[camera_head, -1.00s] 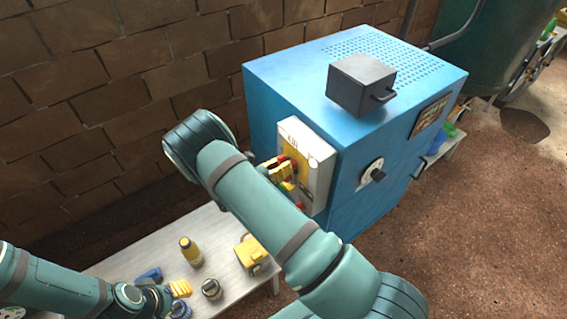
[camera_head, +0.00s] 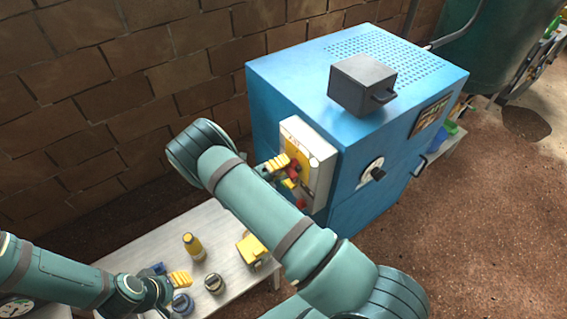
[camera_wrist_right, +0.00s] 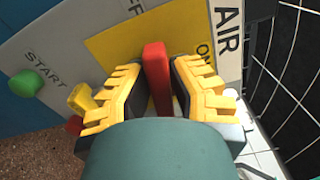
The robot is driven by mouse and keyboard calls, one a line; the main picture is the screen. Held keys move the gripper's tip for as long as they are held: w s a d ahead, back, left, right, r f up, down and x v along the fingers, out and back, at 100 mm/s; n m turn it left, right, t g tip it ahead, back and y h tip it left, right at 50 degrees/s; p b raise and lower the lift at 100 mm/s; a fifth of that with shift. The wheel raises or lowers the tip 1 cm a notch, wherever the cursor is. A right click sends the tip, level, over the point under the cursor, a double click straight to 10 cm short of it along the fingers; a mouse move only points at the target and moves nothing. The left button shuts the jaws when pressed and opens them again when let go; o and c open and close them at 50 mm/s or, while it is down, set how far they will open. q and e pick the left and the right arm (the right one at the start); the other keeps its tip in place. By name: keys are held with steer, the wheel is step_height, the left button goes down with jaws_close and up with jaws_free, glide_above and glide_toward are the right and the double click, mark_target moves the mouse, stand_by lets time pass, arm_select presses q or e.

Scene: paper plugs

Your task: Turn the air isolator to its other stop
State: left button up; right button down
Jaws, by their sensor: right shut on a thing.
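The air isolator is a red lever (camera_wrist_right: 157,75) on a yellow plate (camera_wrist_right: 115,45) on the front of a pale panel box (camera_head: 319,178). In the right wrist view the lever stands between the two yellow-padded fingers of my right gripper (camera_wrist_right: 157,92), which is shut on it. The lever's tip lies between the "ON" lettering and a partly cut-off label ending in "F". In the head view my right gripper (camera_head: 280,168) is at the panel, partly hidden by my arm. My left gripper (camera_head: 178,280) is low at the left, over the bench; its finger gap is unclear.
The panel is on a blue cabinet (camera_head: 290,75) with a grey box (camera_head: 362,82) on top and a dark knob (camera_head: 378,173) on another face. A green START button (camera_wrist_right: 25,83) is near the lever. The bench (camera_head: 215,218) holds a yellow-topped bottle (camera_head: 193,246) and other small items.

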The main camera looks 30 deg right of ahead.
steer(key=shift+d+n, duration=0.15)
steer(key=shift+n, duration=0.95)
steer(key=c, duration=0.9)
jaws_free()
steer(key=shift+f, duration=0.1)
steer(key=a, duration=1.2)
steer(key=shift+s, duration=0.45)
